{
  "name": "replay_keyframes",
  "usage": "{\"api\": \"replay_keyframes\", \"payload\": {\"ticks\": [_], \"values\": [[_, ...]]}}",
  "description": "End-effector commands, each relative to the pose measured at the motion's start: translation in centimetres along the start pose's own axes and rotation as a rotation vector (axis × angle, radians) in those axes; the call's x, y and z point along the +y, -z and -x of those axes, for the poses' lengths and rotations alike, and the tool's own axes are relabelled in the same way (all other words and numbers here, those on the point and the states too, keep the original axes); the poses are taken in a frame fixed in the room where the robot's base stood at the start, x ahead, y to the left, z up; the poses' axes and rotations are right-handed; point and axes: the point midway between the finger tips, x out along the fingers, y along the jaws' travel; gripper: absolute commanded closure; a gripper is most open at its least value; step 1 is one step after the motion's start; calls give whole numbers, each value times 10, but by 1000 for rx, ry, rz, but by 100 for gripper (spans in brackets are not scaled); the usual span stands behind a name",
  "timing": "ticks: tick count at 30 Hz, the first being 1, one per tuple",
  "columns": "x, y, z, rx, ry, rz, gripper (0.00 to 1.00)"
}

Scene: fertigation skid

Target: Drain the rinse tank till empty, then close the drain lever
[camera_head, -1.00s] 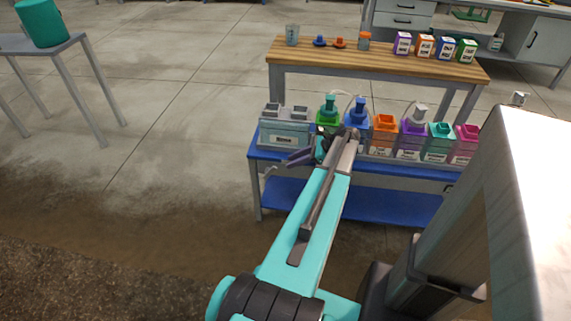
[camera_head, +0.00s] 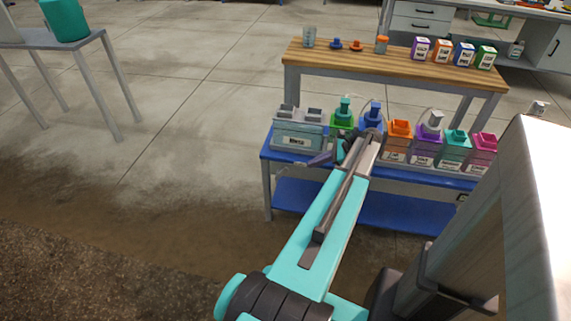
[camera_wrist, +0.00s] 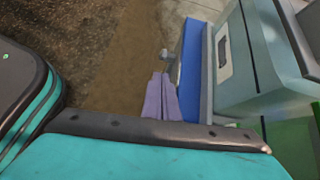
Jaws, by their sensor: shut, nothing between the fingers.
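The rinse tank (camera_head: 298,142), a pale grey-blue box with a white label, stands at the left end of the blue bench. In the wrist view the tank (camera_wrist: 250,105) is large at the right. My gripper (camera_head: 318,159) has purple fingers, shut and empty, in front of the tank's lower right side. In the wrist view my gripper (camera_wrist: 160,98) is beside the blue bench edge. A small grey fitting (camera_wrist: 164,55) shows just beyond the fingertips; I cannot tell whether it is the drain lever or the outlet. The water level is not visible.
Several coloured containers, including an orange one (camera_head: 397,140), stand right of the tank on the blue bench (camera_head: 440,178). A wooden-topped table (camera_head: 350,59) is behind. A teal bucket (camera_head: 66,18) is on a side table. Floor left of the bench is clear.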

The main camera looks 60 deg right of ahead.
Motion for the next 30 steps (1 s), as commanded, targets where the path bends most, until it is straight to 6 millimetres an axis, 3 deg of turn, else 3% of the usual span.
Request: {"api": "replay_keyframes", "payload": {"ticks": [8,15,23,30], "values": [[26,50,10,240,-95,163,100],[38,65,13,453,-230,341,100],[36,57,12,675,-398,559,100],[24,26,8,869,-546,767,100]]}}
